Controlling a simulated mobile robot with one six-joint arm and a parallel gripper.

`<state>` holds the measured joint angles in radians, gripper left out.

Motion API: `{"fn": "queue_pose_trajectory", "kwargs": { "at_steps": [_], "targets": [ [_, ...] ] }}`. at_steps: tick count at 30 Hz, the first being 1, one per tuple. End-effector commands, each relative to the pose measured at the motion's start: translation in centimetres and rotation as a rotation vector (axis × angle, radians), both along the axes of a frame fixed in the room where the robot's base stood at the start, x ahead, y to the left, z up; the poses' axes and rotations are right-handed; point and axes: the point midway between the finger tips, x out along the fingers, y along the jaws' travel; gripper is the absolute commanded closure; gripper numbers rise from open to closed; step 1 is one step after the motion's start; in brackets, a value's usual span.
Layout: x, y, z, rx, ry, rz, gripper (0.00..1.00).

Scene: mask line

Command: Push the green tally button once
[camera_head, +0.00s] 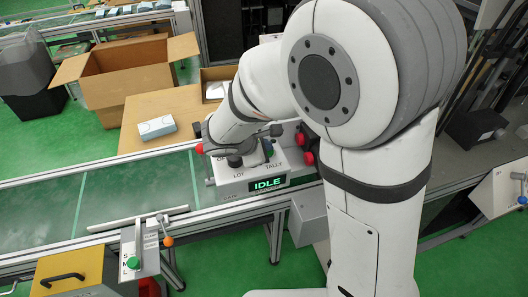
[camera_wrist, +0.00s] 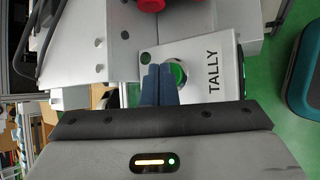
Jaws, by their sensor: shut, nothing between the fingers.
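The green tally button (camera_wrist: 180,73) sits in a pale ring on a white panel with the word TALLY (camera_wrist: 213,70) beside it in the wrist view. My gripper (camera_wrist: 158,70) has its two blue fingers shut together and empty. The fingertips overlap the left part of the button and hide some of it. I cannot tell whether they touch it. In the head view the control box (camera_head: 235,188) shows LOT and TALLY labels and a lit display (camera_head: 267,184) reading IDLE. My arm and wrist cover much of the box top there.
Red knobs (camera_wrist: 151,5) stand beyond the panel. The box stands by a green conveyor (camera_head: 130,195). An open carton (camera_head: 125,75) and a small blue-white packet (camera_head: 157,127) lie behind. A lever stand (camera_head: 140,255) is in front.

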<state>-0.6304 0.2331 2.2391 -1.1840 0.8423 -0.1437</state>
Motion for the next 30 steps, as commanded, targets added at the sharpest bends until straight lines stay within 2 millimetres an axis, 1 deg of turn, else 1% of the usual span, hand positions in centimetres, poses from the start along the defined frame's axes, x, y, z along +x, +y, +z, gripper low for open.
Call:
{"fn": "queue_pose_trajectory", "kwargs": {
  "at_steps": [10,18,30],
  "targets": [
    [0.0,0.0,-0.5,0.0,0.0,0.0,1.0],
    [0.0,0.0,-0.4,0.0,0.0,0.0,1.0],
    [0.0,0.0,1.3,-0.001,0.0,0.001,1.0]
  ]
}}
